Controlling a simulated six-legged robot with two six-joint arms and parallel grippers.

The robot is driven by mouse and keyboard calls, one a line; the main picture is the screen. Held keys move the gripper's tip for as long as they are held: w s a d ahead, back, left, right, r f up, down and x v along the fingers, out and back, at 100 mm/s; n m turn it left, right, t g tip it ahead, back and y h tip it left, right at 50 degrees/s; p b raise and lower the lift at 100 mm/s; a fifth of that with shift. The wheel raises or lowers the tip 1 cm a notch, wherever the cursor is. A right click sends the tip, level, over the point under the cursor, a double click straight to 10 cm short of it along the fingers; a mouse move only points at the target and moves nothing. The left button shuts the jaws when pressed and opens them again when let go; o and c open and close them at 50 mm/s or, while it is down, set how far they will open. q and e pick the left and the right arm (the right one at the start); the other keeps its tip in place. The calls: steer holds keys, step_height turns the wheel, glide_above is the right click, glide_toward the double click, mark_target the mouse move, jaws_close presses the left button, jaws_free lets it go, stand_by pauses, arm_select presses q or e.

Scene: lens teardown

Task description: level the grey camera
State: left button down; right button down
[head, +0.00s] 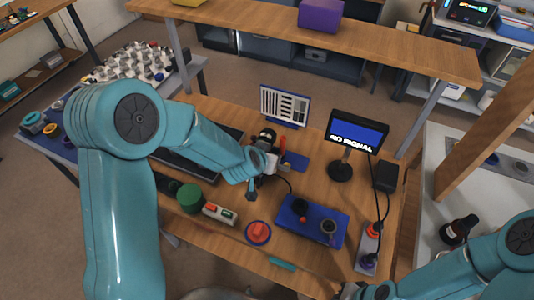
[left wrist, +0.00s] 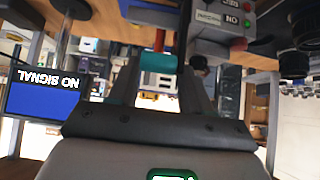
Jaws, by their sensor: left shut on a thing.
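My left gripper (left wrist: 165,80) is shut on a teal handle (left wrist: 157,63), which has a red stem (left wrist: 160,40) beside the grey box. I cannot tell the camera's tilt. My right gripper (head: 350,290) is at the bottom edge, partly cut off, its jaws unclear.
A monitor (head: 357,134) reading NO SIGNAL stands at the right of the bench. A blue tray (head: 318,233) with dark parts, a green cylinder (head: 189,198) and a red-topped round item (head: 258,232) lie in front. A striped chart (head: 285,105) stands behind. Cables run along the right.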

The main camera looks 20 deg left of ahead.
arm_select(q)
steer(key=shift+w+d+r, duration=0.2)
steer(key=shift+w+r, duration=0.05)
steer(key=c, duration=0.8)
jaws_free()
steer(key=shift+c, duration=0.2)
steer(key=shift+o, duration=1)
steer(key=shift+w+d+f, duration=0.1)
steer(key=shift+f, duration=0.05)
steer(key=shift+w+d+f, duration=0.15)
steer(key=shift+s+a, duration=0.3)
steer(key=shift+s, duration=0.05)
steer(key=shift+d+r, duration=0.1)
steer(key=shift+r, duration=0.2)
steer(key=p+v, duration=0.2)
steer(key=v, duration=1.4)
steer(key=shift+s+f+p, duration=0.15)
steer(key=shift+s+p, duration=0.05)
steer(key=shift+p, duration=0.2)
